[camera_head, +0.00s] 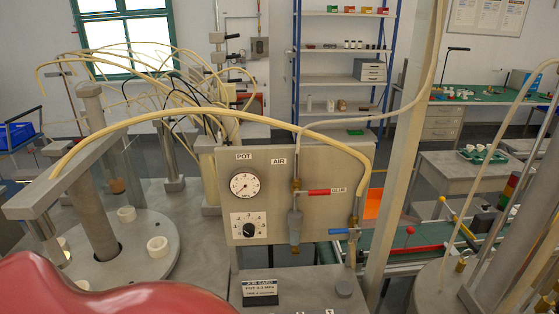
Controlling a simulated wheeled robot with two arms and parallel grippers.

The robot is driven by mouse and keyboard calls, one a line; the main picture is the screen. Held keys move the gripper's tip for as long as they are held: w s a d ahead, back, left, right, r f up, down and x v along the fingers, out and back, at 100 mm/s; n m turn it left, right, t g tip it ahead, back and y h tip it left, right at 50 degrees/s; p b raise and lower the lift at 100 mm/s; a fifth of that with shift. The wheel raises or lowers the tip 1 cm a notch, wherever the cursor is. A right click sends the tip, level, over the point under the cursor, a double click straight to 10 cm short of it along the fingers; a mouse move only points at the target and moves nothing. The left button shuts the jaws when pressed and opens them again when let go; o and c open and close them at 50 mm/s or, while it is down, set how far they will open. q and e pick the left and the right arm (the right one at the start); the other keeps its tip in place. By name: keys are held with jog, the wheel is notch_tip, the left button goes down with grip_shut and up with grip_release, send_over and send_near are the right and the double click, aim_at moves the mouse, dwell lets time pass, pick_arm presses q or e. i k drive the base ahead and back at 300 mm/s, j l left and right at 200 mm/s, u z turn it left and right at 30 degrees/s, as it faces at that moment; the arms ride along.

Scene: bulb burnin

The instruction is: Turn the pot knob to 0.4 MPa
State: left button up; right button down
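The pot knob (249,230) is a small black dial on a white scale plate, low on the left of the upright grey panel (334,160). Its pointer direction and scale numbers are too small to read surely. Above it is a round white pressure gauge (245,185) with a dark needle, under a POT label (244,156). The gauge reading is not clear. Neither of my grippers shows in the head view, and nothing touches the knob.
Right of the knob are a red-handled valve (322,191) and a blue-handled valve (342,231). A job card (260,287) stands below the panel. A yellow hose (235,112) arches above it. A round metal table (150,262) with white rings is left.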

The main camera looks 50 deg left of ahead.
aim_at(249, 229)
jog(key=l+u, duration=0.4)
jog(key=l, duration=0.25)
jog(key=j+u, duration=0.15)
jog(key=u, duration=0.25)
jog(key=i+u, duration=0.15)
jog(key=u, duration=0.25)
jog(key=i+j+u, duration=0.1)
jog(key=u, duration=0.3)
jog(key=i+u, duration=0.15)
jog(key=u, duration=0.25)
